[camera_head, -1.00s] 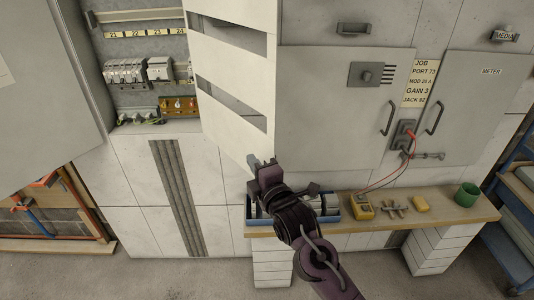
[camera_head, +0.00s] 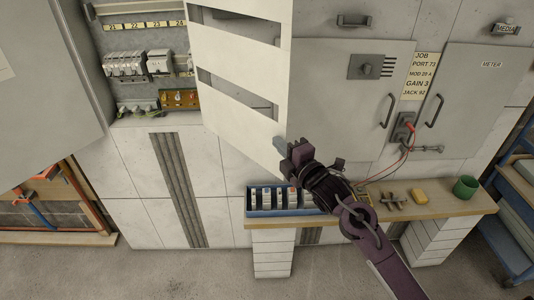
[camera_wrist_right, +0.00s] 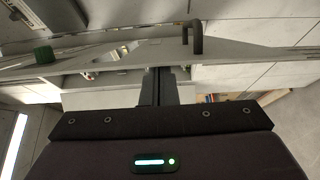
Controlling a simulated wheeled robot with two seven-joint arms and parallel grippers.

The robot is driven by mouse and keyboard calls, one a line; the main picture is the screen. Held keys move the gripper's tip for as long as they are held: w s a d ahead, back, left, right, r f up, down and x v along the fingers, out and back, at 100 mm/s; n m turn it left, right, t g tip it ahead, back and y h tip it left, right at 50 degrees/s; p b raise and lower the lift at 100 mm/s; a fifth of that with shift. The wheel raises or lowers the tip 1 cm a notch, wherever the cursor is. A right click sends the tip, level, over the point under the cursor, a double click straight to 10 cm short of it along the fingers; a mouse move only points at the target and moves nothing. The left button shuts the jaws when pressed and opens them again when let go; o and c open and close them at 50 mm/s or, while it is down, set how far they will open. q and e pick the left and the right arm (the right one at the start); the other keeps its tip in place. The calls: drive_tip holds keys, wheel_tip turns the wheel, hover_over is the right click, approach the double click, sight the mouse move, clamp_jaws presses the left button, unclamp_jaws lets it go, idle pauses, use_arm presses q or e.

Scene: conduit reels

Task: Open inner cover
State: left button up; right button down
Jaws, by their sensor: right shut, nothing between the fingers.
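The inner cover (camera_head: 240,125) is a pale slotted panel, swung out from the open cabinet on the left in the head view. Behind it, the cabinet interior (camera_head: 150,85) shows numbered strips, breakers and an orange terminal block. My right gripper (camera_head: 281,146) is at the lower free edge of the cover, seemingly against it; exact contact is hard to tell. Its closed fingers (camera_wrist_right: 160,88) show in the right wrist view, with nothing held between them. My left gripper is not in view.
A large grey outer door (camera_head: 45,80) stands open at left. A bench (camera_head: 410,209) below holds a blue tray (camera_head: 262,212), a yellow block (camera_head: 419,195) and a green cup (camera_head: 465,187). Closed grey doors with handles (camera_head: 388,110) stand right. A blue cart (camera_head: 515,200) is at far right.

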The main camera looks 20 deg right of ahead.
drive_tip(key=w+d+n+g+y+b, duration=0.2)
drive_tip(key=w+d+y+b, duration=0.3)
drive_tip(key=d, duration=0.7)
drive_tip(key=shift+w+n+b, duration=0.45)
drive_tip(key=shift+n+b, duration=0.2)
drive_tip(key=shift+n, duration=0.15)
drive_tip(key=shift+a+f, duration=0.1)
drive_tip(key=shift+a, duration=0.05)
